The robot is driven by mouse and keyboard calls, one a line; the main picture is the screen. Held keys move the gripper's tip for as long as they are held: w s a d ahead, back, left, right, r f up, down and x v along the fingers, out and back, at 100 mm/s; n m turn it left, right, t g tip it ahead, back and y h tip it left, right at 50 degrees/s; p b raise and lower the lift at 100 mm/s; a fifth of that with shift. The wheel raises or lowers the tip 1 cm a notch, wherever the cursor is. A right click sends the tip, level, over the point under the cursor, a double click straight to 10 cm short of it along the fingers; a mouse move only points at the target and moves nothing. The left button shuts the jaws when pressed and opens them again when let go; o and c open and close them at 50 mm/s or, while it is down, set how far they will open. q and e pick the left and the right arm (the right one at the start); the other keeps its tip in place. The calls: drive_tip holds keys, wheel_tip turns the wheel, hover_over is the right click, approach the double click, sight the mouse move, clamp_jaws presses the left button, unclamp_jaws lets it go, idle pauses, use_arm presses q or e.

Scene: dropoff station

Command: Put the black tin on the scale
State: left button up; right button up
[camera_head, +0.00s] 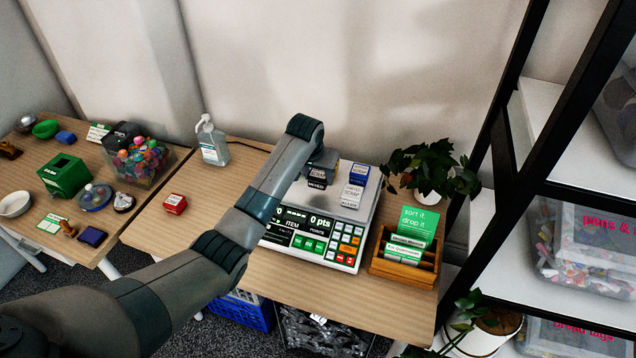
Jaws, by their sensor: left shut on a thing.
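The scale (346,240) stands on the wooden table, with a metal platform at the back and a keypad and display in front. My left arm reaches in from the left, and its gripper (321,172) points down over the platform's left part. It is shut on the black tin (316,184), whose labelled front shows just below the gripper. The fingertips are mostly hidden by my arm and the tin. I cannot tell whether the tin touches the platform. My right gripper is not in view.
A white-and-grey box (352,197) and a blue box (360,172) stand right of the tin at the scale. A wooden card holder (404,268) and a plant (432,172) are further right. A red box (174,204) and a pump bottle (212,145) stand left.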

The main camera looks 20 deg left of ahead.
sight(318, 186)
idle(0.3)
use_arm(q)
drive_tip(key=shift+f+p, duration=0.75)
drive_tip(key=shift+f, duration=1.25)
drive_tip(key=shift+f, duration=0.15)
drive_tip(key=o, duration=1.2)
drive_tip(key=shift+r, duration=0.2)
drive_tip(key=b+v, duration=0.2)
drive_tip(key=v, duration=1)
